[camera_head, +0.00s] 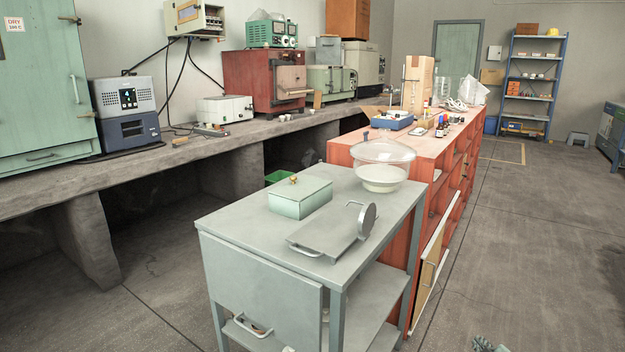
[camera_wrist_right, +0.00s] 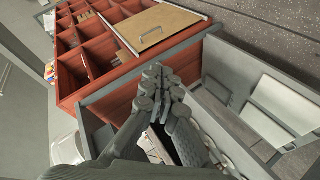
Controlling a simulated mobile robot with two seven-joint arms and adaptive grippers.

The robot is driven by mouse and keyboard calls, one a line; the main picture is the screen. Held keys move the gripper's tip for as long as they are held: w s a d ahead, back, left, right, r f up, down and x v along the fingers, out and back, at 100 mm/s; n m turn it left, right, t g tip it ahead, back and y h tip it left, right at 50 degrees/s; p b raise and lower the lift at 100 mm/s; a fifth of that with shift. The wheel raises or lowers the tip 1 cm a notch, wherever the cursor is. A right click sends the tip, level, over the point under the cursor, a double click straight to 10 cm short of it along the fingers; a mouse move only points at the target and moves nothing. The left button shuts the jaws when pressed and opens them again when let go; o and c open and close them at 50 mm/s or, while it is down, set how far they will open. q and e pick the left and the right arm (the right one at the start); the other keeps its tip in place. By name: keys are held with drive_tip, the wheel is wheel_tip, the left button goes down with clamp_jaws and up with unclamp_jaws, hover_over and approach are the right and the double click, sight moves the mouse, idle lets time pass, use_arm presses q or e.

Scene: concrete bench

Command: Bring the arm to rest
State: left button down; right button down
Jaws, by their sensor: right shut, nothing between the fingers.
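My right gripper (camera_head: 488,345) shows only as a small grey-green part at the bottom edge of the head view, right of the grey cart and over the floor. In the right wrist view my right gripper (camera_wrist_right: 162,78) is seen close up. Its dark jointed fingers are together, with nothing held between them. Most of the right arm is outside the head view. My left gripper is in neither view.
The grey cart (camera_head: 228,213) carries a green box (camera_head: 300,196), a flat plate with a round disc, and a glass dome. The red shelf unit (camera_head: 452,160) stands behind it, with a wooden panel (camera_head: 431,268) at its side. Floor (camera_head: 545,240) on the right is clear.

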drive_tip(key=s+d+f+m+g+h, duration=0.1)
drive_tip(key=s+d+f+g, duration=0.3)
drive_tip(key=s, duration=0.8)
drive_tip(key=s+f+m+g+h, duration=0.15)
drive_tip(key=s+f, duration=0.35)
drive_tip(key=s, duration=0.7)
drive_tip(key=s+d+f+m+g, duration=0.25)
drive_tip(key=s+f+g, duration=0.2)
drive_tip(key=s, duration=0.85)
drive_tip(key=s+a+f+m+y, duration=0.1)
drive_tip(key=a+f+y, duration=0.1)
drive_tip(key=a, duration=0.8)
drive_tip(key=a+f+m+y, duration=0.1)
drive_tip(key=a+f, duration=0.3)
drive_tip(key=a, duration=0.7)
drive_tip(key=shift+s+f+y, duration=0.35)
